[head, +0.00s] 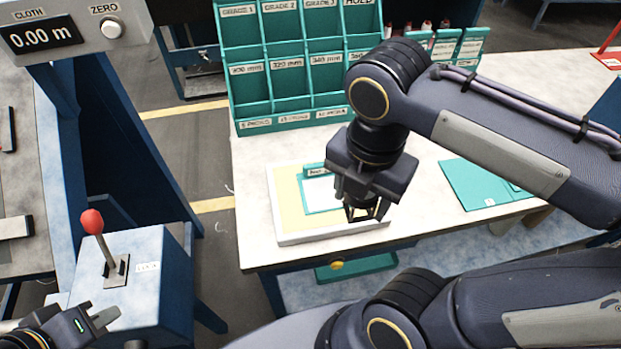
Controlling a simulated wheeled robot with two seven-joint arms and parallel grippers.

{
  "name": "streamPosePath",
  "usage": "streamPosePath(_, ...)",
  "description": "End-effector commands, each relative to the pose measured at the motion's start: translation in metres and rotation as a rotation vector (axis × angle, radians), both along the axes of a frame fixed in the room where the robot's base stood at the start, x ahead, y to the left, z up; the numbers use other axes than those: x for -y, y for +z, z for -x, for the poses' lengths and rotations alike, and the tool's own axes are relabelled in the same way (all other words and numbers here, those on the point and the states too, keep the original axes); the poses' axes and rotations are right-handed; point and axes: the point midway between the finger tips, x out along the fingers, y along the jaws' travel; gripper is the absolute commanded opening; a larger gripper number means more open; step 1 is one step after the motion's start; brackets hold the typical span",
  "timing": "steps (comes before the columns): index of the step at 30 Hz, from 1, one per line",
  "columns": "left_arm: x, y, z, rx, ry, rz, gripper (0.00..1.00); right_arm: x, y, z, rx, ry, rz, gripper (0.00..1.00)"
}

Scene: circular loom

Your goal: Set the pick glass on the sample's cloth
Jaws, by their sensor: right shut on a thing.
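My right gripper (362,206) points down over the right part of a shallow tray on the table. It is shut on a small dark framed thing, probably the pick glass (366,213), mostly hidden between and behind the fingers. The sample's white cloth (318,195) lies in the tray in a teal-edged holder with a label at its top. The gripper covers the cloth's right side, and I cannot tell whether the glass touches anything. My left gripper (108,318) is at the lower left, near the lever box, partly cut off; its opening is unclear.
The pale-rimmed tray (300,238) sits near the table's front edge. A teal labelled rack (290,70) stands behind it. A teal folder (480,184) lies to the right. A red-knobbed lever (95,225) rises from a blue box at left. Bare table (250,160) shows left of the tray.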

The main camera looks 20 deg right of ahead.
Motion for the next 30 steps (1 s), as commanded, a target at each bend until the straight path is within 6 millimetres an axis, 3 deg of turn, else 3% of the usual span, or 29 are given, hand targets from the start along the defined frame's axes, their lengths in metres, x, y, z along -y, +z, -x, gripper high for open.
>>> streamPosePath(9,0.000,0.009,0.000,0.000,0.000,0.000,0.00,0.008,-0.035,-0.078,-0.009,-0.002,0.001,0.30)
streamPosePath(15,0.000,0.008,0.000,0.000,0.000,0.000,0.00,0.011,-0.073,-0.106,-0.005,0.000,0.001,0.30)
streamPosePath(24,0.000,0.008,0.000,0.000,0.000,0.000,0.00,0.012,-0.099,-0.124,-0.004,0.001,0.000,0.30)
streamPosePath(30,0.000,0.006,0.000,0.000,0.000,0.000,0.00,0.012,-0.122,-0.123,-0.002,0.000,0.000,0.30)
